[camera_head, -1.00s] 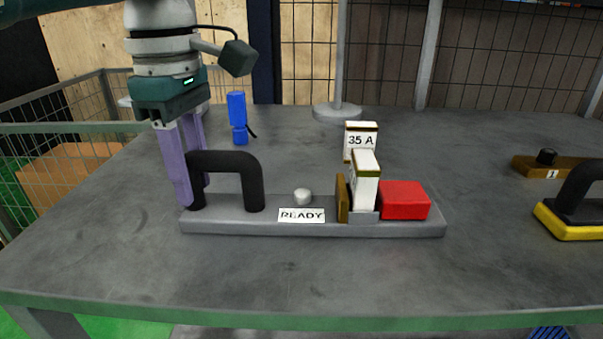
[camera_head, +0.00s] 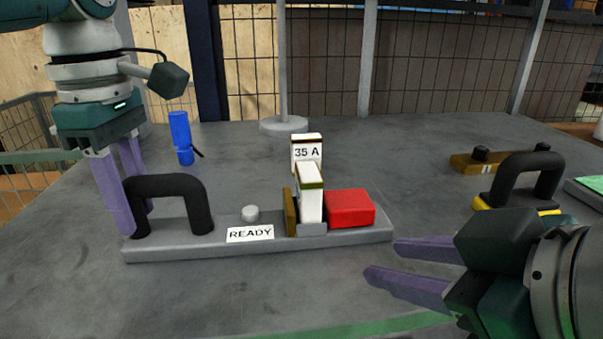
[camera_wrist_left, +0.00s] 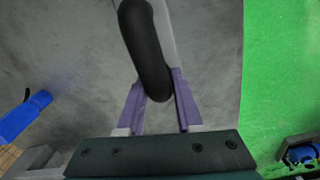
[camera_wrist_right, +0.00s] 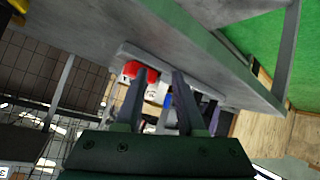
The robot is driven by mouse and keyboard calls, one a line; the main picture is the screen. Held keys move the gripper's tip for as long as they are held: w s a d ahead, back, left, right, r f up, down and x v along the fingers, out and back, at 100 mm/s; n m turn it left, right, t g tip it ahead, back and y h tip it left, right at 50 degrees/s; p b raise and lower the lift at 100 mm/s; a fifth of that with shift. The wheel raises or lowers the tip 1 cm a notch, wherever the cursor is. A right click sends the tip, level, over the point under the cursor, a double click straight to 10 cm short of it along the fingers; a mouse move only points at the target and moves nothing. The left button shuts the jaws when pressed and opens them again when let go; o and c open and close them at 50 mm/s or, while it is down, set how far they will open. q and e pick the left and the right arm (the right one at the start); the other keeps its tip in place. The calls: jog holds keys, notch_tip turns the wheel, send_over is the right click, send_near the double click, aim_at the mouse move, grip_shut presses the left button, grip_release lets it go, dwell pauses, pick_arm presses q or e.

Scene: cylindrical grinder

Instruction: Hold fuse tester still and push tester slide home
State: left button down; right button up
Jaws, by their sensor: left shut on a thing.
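The fuse tester is a long grey base (camera_head: 170,250) on the table, with a black arched handle (camera_head: 170,186) at its left end and a READY label (camera_head: 250,233). A white fuse block (camera_head: 310,193) stands in it between a brown plate (camera_head: 290,212) and the red slide block (camera_head: 349,208). My left gripper (camera_head: 130,222) is shut on the handle's left leg; the left wrist view shows the handle (camera_wrist_left: 146,50) between its fingers. My right gripper (camera_head: 381,262) is open and empty, just right of and in front of the tester's right end. The red block also shows in the right wrist view (camera_wrist_right: 137,69).
A white block marked 35 A (camera_head: 306,150) stands behind the tester. A blue object (camera_head: 181,138) and a round post foot (camera_head: 284,125) are farther back. A second black handle (camera_head: 528,175) on a yellow-edged base and a brown block (camera_head: 474,163) are at the right.

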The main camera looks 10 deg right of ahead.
jog(key=shift+g, duration=0.3)
jog(key=w, duration=0.1)
jog(key=w+d, duration=0.1)
jog(key=w, duration=0.1)
jog(key=w+d, duration=0.1)
jog(key=w, duration=0.1)
jog(key=shift+r, duration=0.15)
jog(key=shift+c, duration=1.4)
jog(key=d+m, duration=0.1)
jog(key=w+d+g, duration=0.1)
jog(key=d, duration=0.1)
jog(key=w+d+m+g, duration=0.1)
jog(key=d, duration=0.1)
jog(key=shift+w+r+m+y, duration=0.1)
jog(key=shift+r+m+y, duration=0.15)
jog(key=shift+m+y, duration=0.05)
grip_shut()
jog(key=d+r+m+g+y, duration=0.1)
jog(key=d+r+m+g, duration=0.2)
jog(key=d+r, duration=0.2)
jog(key=shift+d+r+y, duration=0.3)
jog(key=shift+r+y, duration=0.1)
jog(key=shift+r, duration=0.55)
